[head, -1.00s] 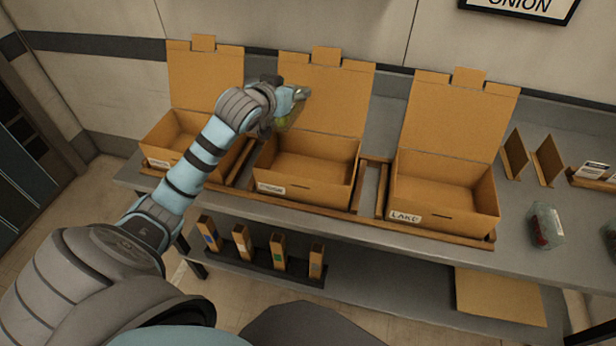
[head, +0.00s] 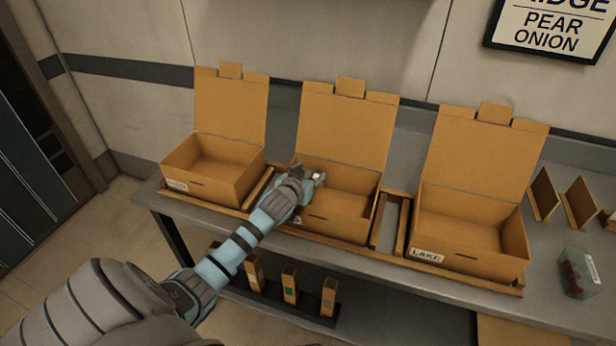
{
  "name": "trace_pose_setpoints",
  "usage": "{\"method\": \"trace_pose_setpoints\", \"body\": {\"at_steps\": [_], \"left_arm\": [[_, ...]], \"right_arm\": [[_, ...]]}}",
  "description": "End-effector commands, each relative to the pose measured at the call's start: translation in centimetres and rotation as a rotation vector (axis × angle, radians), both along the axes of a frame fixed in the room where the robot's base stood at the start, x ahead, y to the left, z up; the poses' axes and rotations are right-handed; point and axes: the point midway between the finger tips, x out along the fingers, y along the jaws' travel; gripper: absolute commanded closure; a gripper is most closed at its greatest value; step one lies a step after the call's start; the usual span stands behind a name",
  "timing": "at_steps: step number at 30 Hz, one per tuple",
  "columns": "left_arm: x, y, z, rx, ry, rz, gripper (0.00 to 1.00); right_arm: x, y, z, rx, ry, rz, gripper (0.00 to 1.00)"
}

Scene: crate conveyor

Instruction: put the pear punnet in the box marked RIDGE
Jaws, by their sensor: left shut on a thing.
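My left gripper (head: 312,181) is shut, low in the opening of the middle open box (head: 345,222). The pear punnet is hidden behind the gripper and arm now; a clear punnet with green contents showed in the gripper a second ago. The middle box's label is mostly covered by my arm; earlier it was small and blurred but looked like RIDGE. The left box (head: 226,188) has a label too small to read. The right box (head: 468,254) is marked LAKE. My right gripper is not in view.
A wall sign (head: 552,28) lists PEAR and ONION. A punnet with red contents (head: 578,274) stands on the grey table at the right, near upright cardboard dividers (head: 543,196). Wooden rails run between and before the boxes. Raised lids stand behind them.

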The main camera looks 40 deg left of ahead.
Motion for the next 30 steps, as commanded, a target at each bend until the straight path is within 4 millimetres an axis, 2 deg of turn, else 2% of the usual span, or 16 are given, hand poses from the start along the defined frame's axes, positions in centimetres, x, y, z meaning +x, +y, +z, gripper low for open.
{"method": "trace_pose_setpoints", "body": {"at_steps": [4,18,19,20,30], "left_arm": [[0.0,0.0,0.2,0.001,-0.001,0.0,0.79],[0.0,0.0,-1.1,0.001,0.002,-0.001,0.79],[0.0,0.0,-1.1,0.001,0.003,0.0,0.49],[0.0,0.0,-1.1,0.001,0.004,0.0,0.44],[-0.1,0.0,-1.2,0.0,0.007,0.0,0.42]], "right_arm": [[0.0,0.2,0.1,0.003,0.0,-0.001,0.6],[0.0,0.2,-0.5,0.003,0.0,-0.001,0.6],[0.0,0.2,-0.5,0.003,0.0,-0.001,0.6],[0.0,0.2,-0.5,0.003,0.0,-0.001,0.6],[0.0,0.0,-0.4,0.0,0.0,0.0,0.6]]}}
